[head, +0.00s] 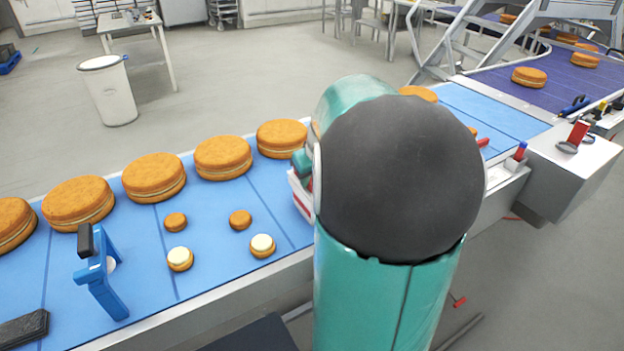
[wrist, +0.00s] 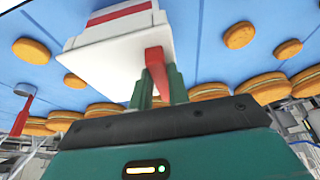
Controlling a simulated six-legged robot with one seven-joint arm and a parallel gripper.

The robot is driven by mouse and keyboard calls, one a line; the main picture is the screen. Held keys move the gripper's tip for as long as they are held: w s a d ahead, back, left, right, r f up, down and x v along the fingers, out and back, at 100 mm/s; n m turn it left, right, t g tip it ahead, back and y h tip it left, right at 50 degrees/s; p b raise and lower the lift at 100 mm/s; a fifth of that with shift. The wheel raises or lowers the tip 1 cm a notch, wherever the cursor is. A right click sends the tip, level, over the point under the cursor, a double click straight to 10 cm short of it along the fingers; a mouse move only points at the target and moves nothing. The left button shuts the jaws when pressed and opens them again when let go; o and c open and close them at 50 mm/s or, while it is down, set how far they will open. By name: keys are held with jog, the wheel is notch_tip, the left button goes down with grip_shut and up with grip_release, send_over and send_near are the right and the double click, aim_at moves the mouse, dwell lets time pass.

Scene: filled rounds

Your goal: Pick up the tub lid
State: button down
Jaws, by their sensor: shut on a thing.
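The tub lid (wrist: 112,62) is a pale, square plate with a red upright handle (wrist: 154,66) in the wrist view. My gripper (wrist: 158,75) has its green fingers shut on that handle. Just beyond the lid is the white tub (wrist: 112,28) with a red band. I cannot tell whether the lid touches the tub or is a little apart from it. In the head view the tub (head: 302,201) shows only as a white and red sliver on the blue belt, left of my arm. My arm hides the rest of it, and most of my gripper.
A blue conveyor belt (head: 210,255) carries a row of large filled rounds (head: 154,177) along its far side. Several small rounds (head: 240,219) lie nearer, left of the tub. A blue bracket (head: 103,275) stands at the left. A grey machine box (head: 570,165) is at the right.

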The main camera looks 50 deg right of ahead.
notch_tip(320, 180, up, 2)
jog(key=shift+r, duration=0.2)
jog(key=s+a+r, duration=0.2)
jog(key=s+r, duration=1.1)
jog(key=r, duration=0.2)
jog(key=shift+s+a, duration=0.3)
jog(key=shift+s, duration=0.1)
jog(key=shift+d, duration=0.1)
